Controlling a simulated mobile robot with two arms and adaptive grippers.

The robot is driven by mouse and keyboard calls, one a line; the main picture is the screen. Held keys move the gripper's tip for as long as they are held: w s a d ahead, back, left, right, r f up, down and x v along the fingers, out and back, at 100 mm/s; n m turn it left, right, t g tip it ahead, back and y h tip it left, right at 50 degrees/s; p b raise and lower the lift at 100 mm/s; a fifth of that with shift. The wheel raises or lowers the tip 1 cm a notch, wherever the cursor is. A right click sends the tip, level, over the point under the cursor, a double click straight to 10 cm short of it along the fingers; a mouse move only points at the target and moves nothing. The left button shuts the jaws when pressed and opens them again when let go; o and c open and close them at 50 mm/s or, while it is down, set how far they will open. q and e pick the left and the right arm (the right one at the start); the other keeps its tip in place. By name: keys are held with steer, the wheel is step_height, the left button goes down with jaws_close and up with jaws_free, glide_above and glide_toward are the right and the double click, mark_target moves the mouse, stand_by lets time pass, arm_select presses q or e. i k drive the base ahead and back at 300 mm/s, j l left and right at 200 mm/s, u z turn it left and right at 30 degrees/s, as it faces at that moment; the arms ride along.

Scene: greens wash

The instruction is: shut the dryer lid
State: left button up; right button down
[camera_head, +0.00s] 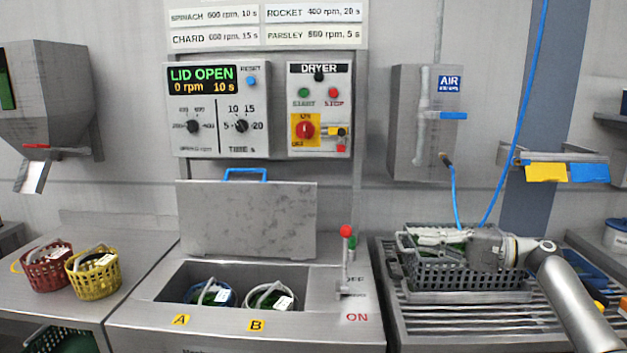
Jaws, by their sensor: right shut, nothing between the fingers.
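The dryer lid (246,220) is a grey panel standing upright at the back of the dryer (140,318), with a blue handle (245,173) on its top edge. The dryer opening shows two baskets: a blue-rimmed basket (209,293) on the side marked A and a pale-rimmed basket (269,297) on the side marked B. The display (202,79) reads LID OPEN, 0 rpm, 10 s. My right gripper (425,236) is shut and empty, over the dark crate at the right, well away from the lid. My left gripper is not in view.
A dark crate (468,283) with greens stands on the slatted drain board (480,322). A lever with a red knob (346,231) rises at the dryer's right. Red (46,268) and yellow (93,276) baskets stand at the left. A blue hose hangs above the crate.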

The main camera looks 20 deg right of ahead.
mark_target(264, 217)
steer(key=i, duration=1.3)
